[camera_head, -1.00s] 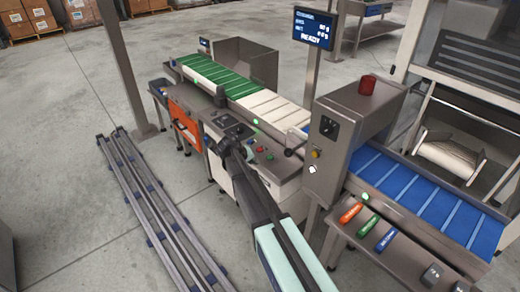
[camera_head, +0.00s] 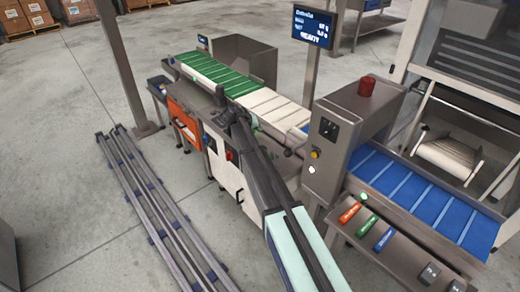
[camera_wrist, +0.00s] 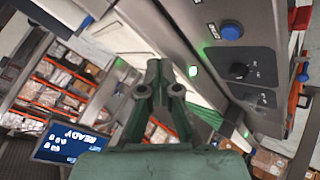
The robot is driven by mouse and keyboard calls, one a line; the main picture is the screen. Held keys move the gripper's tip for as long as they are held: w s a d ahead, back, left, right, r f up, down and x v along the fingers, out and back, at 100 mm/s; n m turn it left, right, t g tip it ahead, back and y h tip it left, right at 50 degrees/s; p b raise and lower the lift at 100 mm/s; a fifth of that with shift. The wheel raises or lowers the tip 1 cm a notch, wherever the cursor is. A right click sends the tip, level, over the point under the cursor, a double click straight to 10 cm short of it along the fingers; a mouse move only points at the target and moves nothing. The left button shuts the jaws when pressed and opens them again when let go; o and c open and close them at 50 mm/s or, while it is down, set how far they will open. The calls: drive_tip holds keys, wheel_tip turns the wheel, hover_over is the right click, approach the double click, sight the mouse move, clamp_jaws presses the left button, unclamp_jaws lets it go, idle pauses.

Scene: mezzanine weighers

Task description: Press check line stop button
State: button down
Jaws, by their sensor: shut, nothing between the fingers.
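The check line machine (camera_head: 285,155) stands mid-picture in the head view, with a green and white belt (camera_head: 225,80). My arm crosses its control panel and hides most of the small buttons there. My gripper (camera_head: 221,97) is over the panel's far end, close to the belt. In the wrist view my gripper (camera_wrist: 159,68) is shut and empty. I cannot make out which is the stop button.
A display (camera_head: 313,28) stands on a post behind the belt. Rails (camera_head: 155,205) lie on the open floor at left.

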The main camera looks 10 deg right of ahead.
drive_tip(key=shift+f, duration=0.1)
wheel_tip(320, 180, down, 7)
drive_tip(key=b, duration=0.2)
drive_tip(key=shift+b, duration=0.35)
drive_tip(key=shift+f+b, duration=0.45)
drive_tip(key=shift+f, duration=0.35)
drive_tip(key=shift+f, duration=0.1)
idle(0.6)
drive_tip(key=shift+f+b, duration=0.35)
drive_tip(key=shift+b, duration=0.1)
drive_tip(key=shift+f+b, duration=0.4)
drive_tip(key=shift+f, duration=0.05)
idle(0.6)
drive_tip(key=shift+r, duration=0.9)
drive_tip(key=shift+r+p, duration=0.1)
drive_tip(key=shift+p, duration=0.2)
